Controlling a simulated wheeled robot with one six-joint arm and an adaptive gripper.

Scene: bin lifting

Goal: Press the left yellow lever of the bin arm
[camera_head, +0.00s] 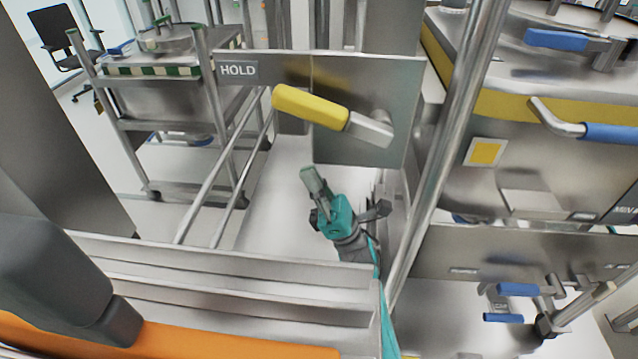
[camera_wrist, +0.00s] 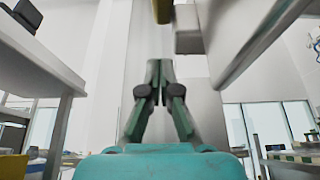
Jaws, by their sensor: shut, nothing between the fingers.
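A yellow lever (camera_head: 310,107) with a metal arm is mounted on a steel plate marked HOLD (camera_head: 365,78). The lever slopes slightly down to the right toward its pivot. The end of the yellow lever (camera_wrist: 162,10) shows at the top edge of that view, above the fingertips.
A steel rail (camera_head: 220,255) crosses in front of my gripper. An upright steel post (camera_head: 445,150) stands right of the plate. A machine with blue handles (camera_head: 555,40) is at the right. A wheeled steel cart (camera_head: 165,110) stands at the back left.

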